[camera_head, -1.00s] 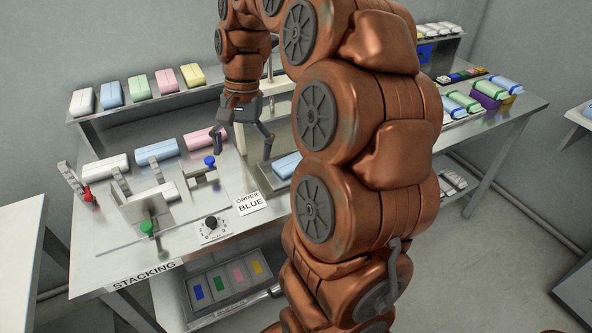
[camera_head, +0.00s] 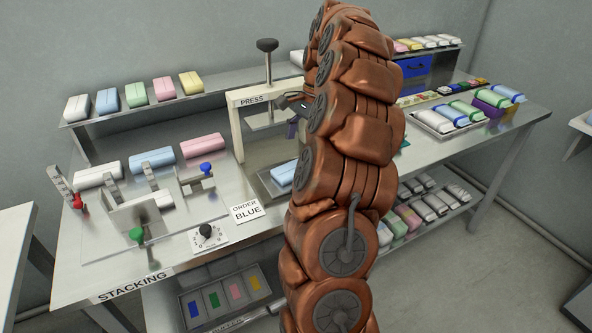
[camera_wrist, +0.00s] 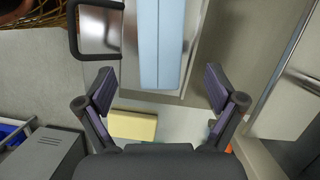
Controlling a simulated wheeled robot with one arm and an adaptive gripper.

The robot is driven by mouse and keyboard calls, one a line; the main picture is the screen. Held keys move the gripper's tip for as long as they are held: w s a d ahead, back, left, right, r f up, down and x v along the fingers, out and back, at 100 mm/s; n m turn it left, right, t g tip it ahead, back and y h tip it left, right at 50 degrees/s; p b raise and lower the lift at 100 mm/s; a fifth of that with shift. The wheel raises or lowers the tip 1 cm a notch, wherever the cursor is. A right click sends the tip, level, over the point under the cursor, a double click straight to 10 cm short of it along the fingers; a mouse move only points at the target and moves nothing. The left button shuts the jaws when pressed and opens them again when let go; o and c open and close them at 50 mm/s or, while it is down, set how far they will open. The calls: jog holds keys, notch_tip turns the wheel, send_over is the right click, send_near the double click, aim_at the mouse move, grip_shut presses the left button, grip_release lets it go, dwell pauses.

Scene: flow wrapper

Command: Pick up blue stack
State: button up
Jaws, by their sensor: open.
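A light blue stack (camera_head: 284,173) sits on a metal tray at the base of the press (camera_head: 237,126), partly hidden by my arm in the head view. In the wrist view the blue stack (camera_wrist: 162,40) runs from the top edge down to between my open fingertips. My gripper (camera_wrist: 158,86) is open, with one finger on each side of the stack's near end and nothing held. In the head view my gripper (camera_head: 293,127) is beside the press and mostly hidden behind my arm.
Another light blue block (camera_head: 152,160) lies between a white block (camera_head: 100,173) and a pink one (camera_head: 203,146). Clamps stand at the bench's left. An "ORDER BLUE" card (camera_head: 247,211) lies in front. In the wrist view a black handle (camera_wrist: 92,52) is left of the stack.

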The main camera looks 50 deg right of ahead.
aim_at(296, 166)
jog(key=shift+p+x, duration=0.3)
jog(key=shift+x, duration=2.75)
jog(key=shift+w, duration=0.1)
jog(key=c, duration=0.9)
jog(key=shift+r, duration=0.1)
jog(key=shift+r, duration=1.75)
jog(key=s+a+r+b, duration=0.1)
jog(key=s+b, duration=0.1)
jog(key=s, duration=1.4)
jog(key=shift+a+r, duration=0.2)
